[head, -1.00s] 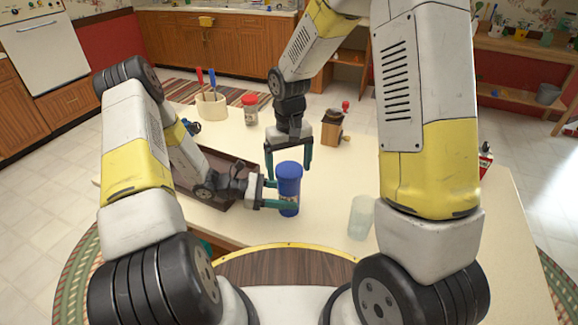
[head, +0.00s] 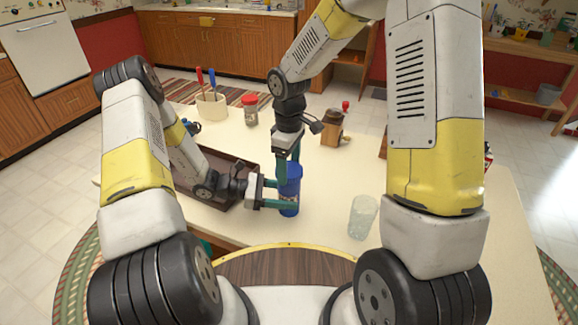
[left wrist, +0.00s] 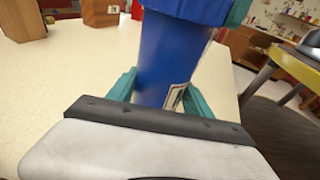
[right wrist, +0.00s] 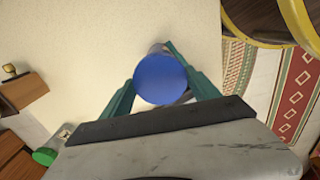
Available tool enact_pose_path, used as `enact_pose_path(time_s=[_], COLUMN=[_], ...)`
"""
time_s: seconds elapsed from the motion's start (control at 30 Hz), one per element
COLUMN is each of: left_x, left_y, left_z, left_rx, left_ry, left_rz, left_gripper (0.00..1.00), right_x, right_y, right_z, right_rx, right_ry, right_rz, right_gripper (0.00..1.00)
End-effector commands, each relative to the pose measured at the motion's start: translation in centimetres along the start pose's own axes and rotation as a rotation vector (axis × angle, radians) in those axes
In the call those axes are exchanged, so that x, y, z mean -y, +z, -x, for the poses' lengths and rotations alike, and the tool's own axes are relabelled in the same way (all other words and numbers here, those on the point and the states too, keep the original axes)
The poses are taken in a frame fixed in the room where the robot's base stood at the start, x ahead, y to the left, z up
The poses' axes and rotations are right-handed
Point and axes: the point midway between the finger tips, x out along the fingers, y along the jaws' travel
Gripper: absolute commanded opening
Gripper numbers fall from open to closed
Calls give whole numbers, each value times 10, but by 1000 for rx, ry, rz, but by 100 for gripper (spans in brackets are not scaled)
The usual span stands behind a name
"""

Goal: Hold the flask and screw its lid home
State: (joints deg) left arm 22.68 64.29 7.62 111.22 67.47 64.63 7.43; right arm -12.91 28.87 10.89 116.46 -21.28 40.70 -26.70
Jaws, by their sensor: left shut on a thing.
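The blue flask (head: 289,206) stands upright near the front of the table, with its blue lid (head: 292,170) on top. My left gripper (head: 283,196) is shut on the flask body from the left. In the left wrist view, the blue body (left wrist: 172,62) is between the teal fingers, with a pale label patch at its right. My right gripper (head: 288,170) points down from above, with its fingers around the lid. In the right wrist view, the round lid top (right wrist: 160,80) sits between the fingers; whether they press on it is unclear.
A clear glass (head: 362,217) stands right of the flask. A brown tray (head: 232,160) lies behind my left forearm. A utensil holder (head: 211,106), a red-lidded jar (head: 250,111) and a wooden grinder (head: 332,127) stand farther back. The table between them is mostly clear.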

Motion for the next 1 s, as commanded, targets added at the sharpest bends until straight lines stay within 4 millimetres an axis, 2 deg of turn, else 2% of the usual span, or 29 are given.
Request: enact_pose_path(time_s=[0.03,0.1,0.27,0.37,0.47,0.6,0.83,0.87,0.97,1.0], left_x=[0,0,0,0,0,0,0,0,0,0], left_y=[0,0,0,0,0,0,0,0,0,0], left_z=[0,0,0,0,0,0,0,0,0,0], left_rx=[0,0,0,0,0,0,0,0,0,0], left_ry=[0,0,0,0,0,0,0,0,0,0], left_rz=[0,0,0,0,0,0,0,0,0,0], left_gripper=[20,20,20,20,20,20,20,20,20,20], right_x=[0,0,0,0,0,0,0,0,0,0], right_y=[0,0,0,0,0,0,0,0,0,0], right_z=[0,0,0,0,0,0,0,0,0,0], right_rx=[0,0,0,1,0,0,0,0,0,0], right_ry=[0,0,0,1,0,0,0,0,0,0], right_rz=[0,0,-24,-148,-172,-308,-336,-336,-335,-335], right_gripper=[52,40,40,40,40,40,40,75,95,95])
